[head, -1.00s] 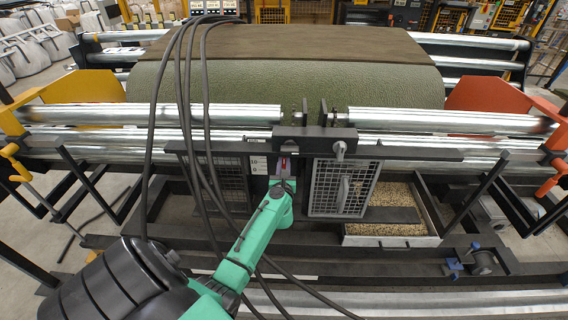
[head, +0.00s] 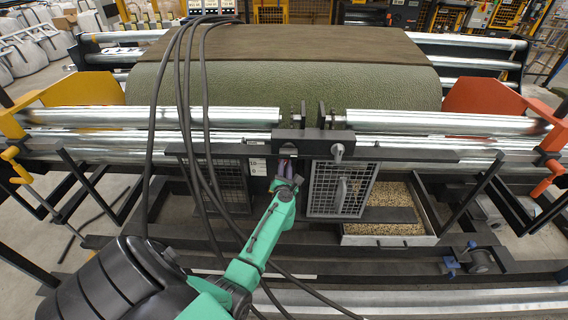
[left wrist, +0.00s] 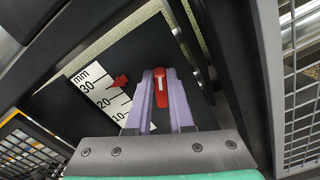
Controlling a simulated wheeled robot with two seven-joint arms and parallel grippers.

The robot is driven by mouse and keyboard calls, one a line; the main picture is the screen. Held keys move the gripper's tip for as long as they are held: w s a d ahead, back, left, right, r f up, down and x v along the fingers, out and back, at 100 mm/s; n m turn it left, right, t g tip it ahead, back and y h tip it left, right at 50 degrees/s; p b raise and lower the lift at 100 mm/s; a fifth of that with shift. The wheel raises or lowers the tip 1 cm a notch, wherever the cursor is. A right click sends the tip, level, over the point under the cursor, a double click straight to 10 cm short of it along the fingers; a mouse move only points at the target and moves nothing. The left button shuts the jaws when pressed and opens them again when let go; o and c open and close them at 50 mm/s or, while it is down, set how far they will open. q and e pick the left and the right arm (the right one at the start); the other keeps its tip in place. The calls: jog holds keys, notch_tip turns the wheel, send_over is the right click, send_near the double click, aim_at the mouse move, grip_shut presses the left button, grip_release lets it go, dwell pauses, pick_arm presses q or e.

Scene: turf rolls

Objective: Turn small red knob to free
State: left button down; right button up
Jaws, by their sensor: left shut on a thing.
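The small red knob (left wrist: 160,88) is a slim red lever with a white mark on its face. In the left wrist view it sits between the two purple fingers of my left gripper (left wrist: 160,102), which is shut on it. In the head view my left gripper (head: 287,172) is at the dark panel in the gap between the two mesh guards, and the knob cannot be made out there. A white mm scale (left wrist: 100,95) lies left of the fingers, with a red pointer (left wrist: 121,80) beside it between 30 and 20. My right gripper is not in view.
Mesh guards stand at left (head: 222,185) and right (head: 343,188) of my gripper. A tray of grain-like material (head: 385,232) is at right. Metal rollers (head: 440,121) and green turf (head: 300,88) lie above and behind.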

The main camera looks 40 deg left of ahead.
pick_arm(q)
jog(key=shift+w+d+f+m+p, duration=0.1)
jog(key=shift+d+f+m+p, duration=0.15)
jog(key=shift+m, duration=1.85)
jog(key=shift+w+d+f+m+p, duration=0.15)
jog(key=shift+f+m, duration=0.25)
jog(key=shift+m, duration=1.7)
jog(key=shift+w+d+f+m+p, duration=0.1)
jog(key=shift+f+m+p, duration=0.15)
jog(key=shift+m, duration=1.85)
jog(key=c, duration=0.8)
grip_release()
jog(key=shift+a, duration=0.1)
